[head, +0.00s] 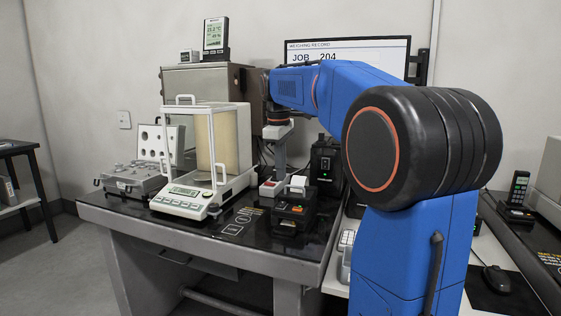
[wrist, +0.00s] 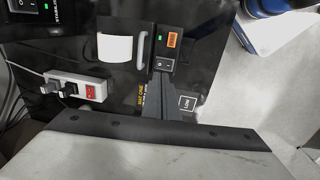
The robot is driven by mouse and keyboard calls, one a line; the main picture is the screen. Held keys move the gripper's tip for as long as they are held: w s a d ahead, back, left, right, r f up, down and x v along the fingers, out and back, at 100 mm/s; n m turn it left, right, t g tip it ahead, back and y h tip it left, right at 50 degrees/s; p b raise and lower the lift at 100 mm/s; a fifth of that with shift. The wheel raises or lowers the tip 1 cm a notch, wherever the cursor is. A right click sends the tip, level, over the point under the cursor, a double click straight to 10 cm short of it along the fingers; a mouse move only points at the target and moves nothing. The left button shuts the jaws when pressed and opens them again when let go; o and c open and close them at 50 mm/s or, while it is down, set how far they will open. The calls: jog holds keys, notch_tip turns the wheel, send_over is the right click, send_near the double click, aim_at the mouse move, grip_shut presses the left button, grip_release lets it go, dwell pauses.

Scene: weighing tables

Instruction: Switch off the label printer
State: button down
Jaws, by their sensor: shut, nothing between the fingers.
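The label printer (head: 289,219) is a black box near the front right of the left table, with a white label strip on top. Which side of the rocker is pressed cannot be told. My gripper (wrist: 161,84) is shut and empty, its dark fingers pointing towards the switch in the picture. Contact cannot be told. In the head view my gripper (head: 280,170) hangs behind and left of the printer.
A white power strip (wrist: 75,88) with a red switch and plugs lies beside the printer. A balance with a glass shield (head: 183,196) stands to the left, a weight case (head: 130,182) beyond it. A black box with a green light (head: 325,165) stands behind the printer.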

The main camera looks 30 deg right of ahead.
aim_at(283, 202)
jog(key=f, duration=0.8)
jog(key=shift+w+d, duration=0.3)
jog(key=shift+d, duration=0.1)
